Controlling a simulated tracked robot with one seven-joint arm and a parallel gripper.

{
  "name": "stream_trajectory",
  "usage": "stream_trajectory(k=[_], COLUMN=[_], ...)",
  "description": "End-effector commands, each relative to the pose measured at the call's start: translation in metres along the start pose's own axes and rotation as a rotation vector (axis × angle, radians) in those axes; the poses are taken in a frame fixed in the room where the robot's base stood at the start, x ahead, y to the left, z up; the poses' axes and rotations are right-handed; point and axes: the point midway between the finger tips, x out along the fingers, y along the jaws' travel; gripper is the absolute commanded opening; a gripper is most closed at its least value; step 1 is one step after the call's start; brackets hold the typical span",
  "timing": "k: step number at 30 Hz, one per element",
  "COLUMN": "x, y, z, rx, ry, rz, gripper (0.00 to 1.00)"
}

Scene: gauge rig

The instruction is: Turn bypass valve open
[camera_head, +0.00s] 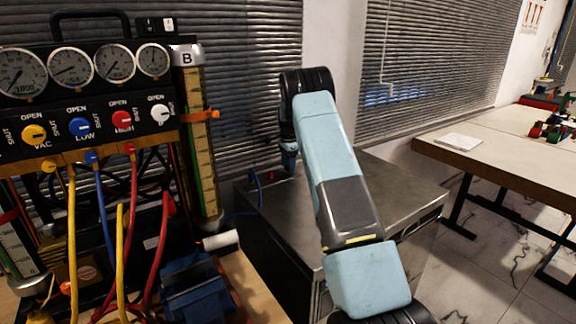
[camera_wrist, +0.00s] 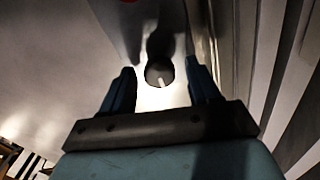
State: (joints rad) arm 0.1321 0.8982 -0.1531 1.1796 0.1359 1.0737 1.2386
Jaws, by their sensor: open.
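The gauge rig panel (camera_head: 90,122) stands at the left of the head view. It has a yellow VAC knob (camera_head: 34,134), a blue LOW knob (camera_head: 78,127), a red HIGH knob (camera_head: 121,120) and a white knob (camera_head: 159,114), marked OPEN and SHUT. No label reading bypass is legible. In the wrist view my gripper (camera_wrist: 163,88) is open. A dark round knob-like thing (camera_wrist: 154,75) with a white mark shows between and beyond its fingers, apart from both. I cannot tell if it is the bypass valve.
A metal-topped cabinet (camera_head: 405,196) stands beneath my arm. A glass column marked B (camera_head: 190,130) with an orange clamp stands at the rig's right side. Yellow, blue and red hoses hang below the panel. A table (camera_head: 500,160) stands at the right; blinds are behind.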

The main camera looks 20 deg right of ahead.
Motion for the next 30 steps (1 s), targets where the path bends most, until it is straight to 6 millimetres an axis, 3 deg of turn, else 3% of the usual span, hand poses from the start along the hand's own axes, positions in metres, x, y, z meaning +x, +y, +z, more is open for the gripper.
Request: stream_trajectory(k=[9,26,30], x=[0.0022,0.0017,0.0016], y=[-0.0001,-0.0005,-0.0007], z=[0.0002,0.0004,0.0005], rx=[0.0,-0.001,-0.003], ry=[0.0,0.0,0.0], rz=[0.0,-0.001,-0.002], gripper=[0.61,0.08,0.05])
